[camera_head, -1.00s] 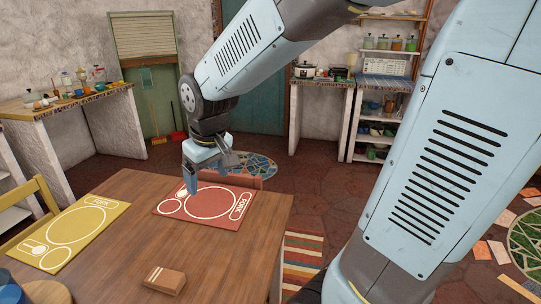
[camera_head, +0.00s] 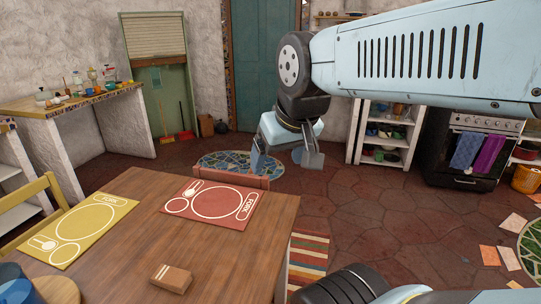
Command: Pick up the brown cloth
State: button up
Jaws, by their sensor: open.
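The brown cloth (camera_head: 171,278) looks like a small folded block with pale stripes at its left end. It lies flat on the wooden table (camera_head: 135,195) near the front edge, with nothing on it. My gripper (camera_head: 285,163) is open and empty, with its fingers apart and pointing down. It hangs beyond the table's far right corner, above and behind the cloth and well apart from it.
A red placemat (camera_head: 225,222) and a yellow placemat (camera_head: 92,247) lie on the table. Blue dishes (camera_head: 15,285) and a round wooden board (camera_head: 58,290) stand at the front left. A chair (camera_head: 245,178) is tucked at the far side. The table around the cloth is clear.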

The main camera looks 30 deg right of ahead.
aim_at(177, 281)
jog(key=z, duration=0.45)
jog(key=k, duration=1.2)
jog(key=u, duration=0.6)
jog(key=i, duration=1)
jog(key=z, duration=0.05)
